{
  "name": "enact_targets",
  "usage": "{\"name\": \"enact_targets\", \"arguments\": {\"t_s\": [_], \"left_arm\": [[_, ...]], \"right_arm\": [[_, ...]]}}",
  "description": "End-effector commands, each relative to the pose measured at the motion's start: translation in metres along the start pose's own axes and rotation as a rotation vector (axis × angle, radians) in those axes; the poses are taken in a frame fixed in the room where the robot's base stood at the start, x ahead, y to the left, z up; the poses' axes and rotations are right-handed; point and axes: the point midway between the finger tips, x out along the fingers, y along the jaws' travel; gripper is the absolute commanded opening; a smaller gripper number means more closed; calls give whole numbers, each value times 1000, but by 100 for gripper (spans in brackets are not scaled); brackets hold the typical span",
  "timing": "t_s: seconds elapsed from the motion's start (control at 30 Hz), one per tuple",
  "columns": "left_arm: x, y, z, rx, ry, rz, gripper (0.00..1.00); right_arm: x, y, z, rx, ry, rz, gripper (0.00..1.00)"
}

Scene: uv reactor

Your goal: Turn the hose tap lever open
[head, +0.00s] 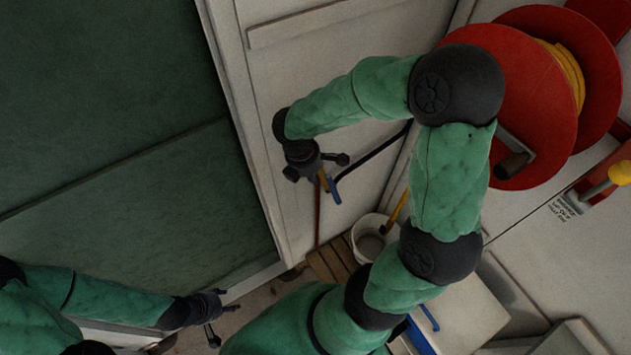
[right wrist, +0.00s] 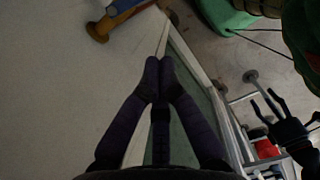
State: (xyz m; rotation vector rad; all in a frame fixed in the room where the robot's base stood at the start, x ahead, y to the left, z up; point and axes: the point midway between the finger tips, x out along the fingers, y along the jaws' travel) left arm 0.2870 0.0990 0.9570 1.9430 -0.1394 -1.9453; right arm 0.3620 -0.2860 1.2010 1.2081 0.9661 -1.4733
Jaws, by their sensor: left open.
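The hose tap is small in the head view, with a brass-coloured body (head: 323,181) and a blue lever (head: 334,191) on the pale wall panel. In the right wrist view, the blue lever (right wrist: 122,5) and brass body (right wrist: 104,26) show at the top left, partly cut off. My right gripper (head: 312,162) is beside the tap, partly covering it in the head view. In the wrist view its fingertips (right wrist: 160,68) are together with nothing seen between them, apart from the tap. My left gripper (head: 219,304) is open and empty at the lower left, away from the tap.
A red hose reel (head: 480,95) with yellow hose and a crank stands at the upper right. A pale bucket (head: 366,237) stands below the tap. A yellow knob (head: 620,174) is at the right edge. A dark green panel (head: 110,110) fills the left.

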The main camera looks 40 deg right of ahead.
Motion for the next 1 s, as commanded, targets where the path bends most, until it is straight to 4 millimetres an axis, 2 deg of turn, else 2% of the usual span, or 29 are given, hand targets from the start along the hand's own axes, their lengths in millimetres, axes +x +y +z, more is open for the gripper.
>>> {"name": "enact_targets", "arguments": {"t_s": [0.17, 0.33, 0.5, 0.6, 0.77, 1.0], "left_arm": [[7, -3, 0, 0, 0, 0, 56], [34, -12, -1, 0, 0, 0, 56], [53, -19, -2, 0, 0, 0, 56], [57, -20, -2, 0, 0, 0, 56], [57, -20, -2, 0, 0, 0, 56], [57, -20, -2, 0, 0, 0, 56]], "right_arm": [[-2, 0, -7, 0, -30, -16, 0], [13, -1, -31, 27, -188, -62, 0], [14, -1, -49, 76, -362, -59, 0], [11, -1, -54, 98, -419, -49, 0], [15, -2, -50, 109, -442, -47, 0], [50, -6, -33, 109, -441, -50, 0]]}}
